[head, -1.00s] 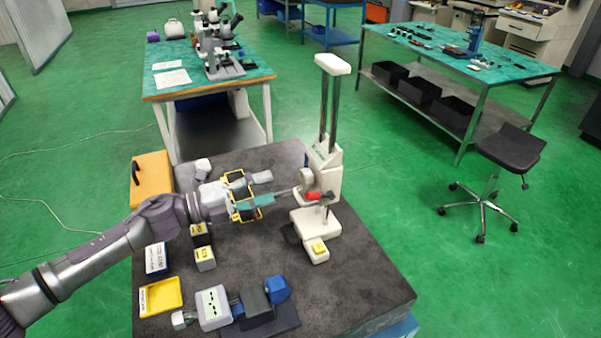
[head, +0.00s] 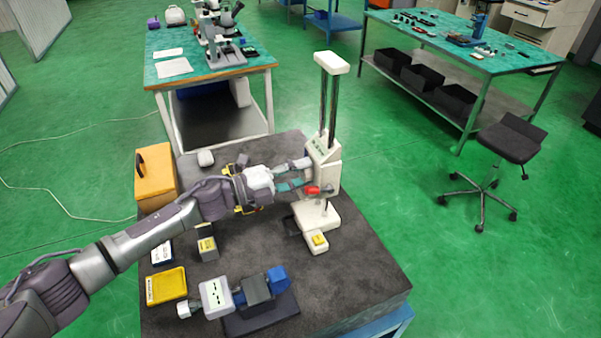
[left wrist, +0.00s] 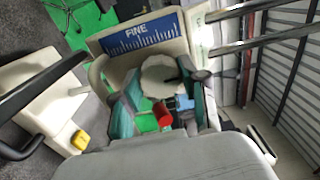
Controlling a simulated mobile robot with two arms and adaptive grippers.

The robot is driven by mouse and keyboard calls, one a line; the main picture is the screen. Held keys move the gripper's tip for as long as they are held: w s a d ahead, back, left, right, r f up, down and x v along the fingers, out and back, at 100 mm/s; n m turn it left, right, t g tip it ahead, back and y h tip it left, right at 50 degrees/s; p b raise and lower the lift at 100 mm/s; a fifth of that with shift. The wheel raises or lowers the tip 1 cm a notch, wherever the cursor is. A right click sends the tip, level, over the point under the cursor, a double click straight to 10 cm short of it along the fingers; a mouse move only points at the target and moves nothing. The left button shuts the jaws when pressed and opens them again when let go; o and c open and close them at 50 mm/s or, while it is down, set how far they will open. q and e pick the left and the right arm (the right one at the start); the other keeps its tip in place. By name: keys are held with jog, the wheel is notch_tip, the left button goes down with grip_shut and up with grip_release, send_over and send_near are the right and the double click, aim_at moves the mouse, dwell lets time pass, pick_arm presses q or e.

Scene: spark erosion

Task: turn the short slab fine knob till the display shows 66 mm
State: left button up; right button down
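A white stand with two tall dark columns (head: 328,110) rises at the far right of the dark slab table. My left gripper (head: 300,175) is at its body, next to a red-tipped knob (head: 313,190). In the left wrist view a blue FINE scale plate (left wrist: 142,35) faces me, with a pale round knob (left wrist: 160,76) below it. My left gripper (left wrist: 155,100) is open, its teal-padded fingers on either side of the pale knob; I cannot tell whether they touch it. The red knob (left wrist: 164,114) shows nearer the camera. No display figure is readable. My right gripper is out of view.
The stand's base has a yellow button (head: 319,239). A stool (head: 505,145) stands to the right on open floor.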

pick_arm(q)
jog(key=c, duration=0.3)
jog(key=shift+r+n+p, duration=0.15)
jog(key=shift+n+p, duration=0.5)
jog(key=shift+n, duration=0.25)
jog(key=shift+c, duration=0.2)
jog(key=shift+n, duration=0.7)
jog(key=shift+f, duration=0.2)
jog(key=o, duration=0.9)
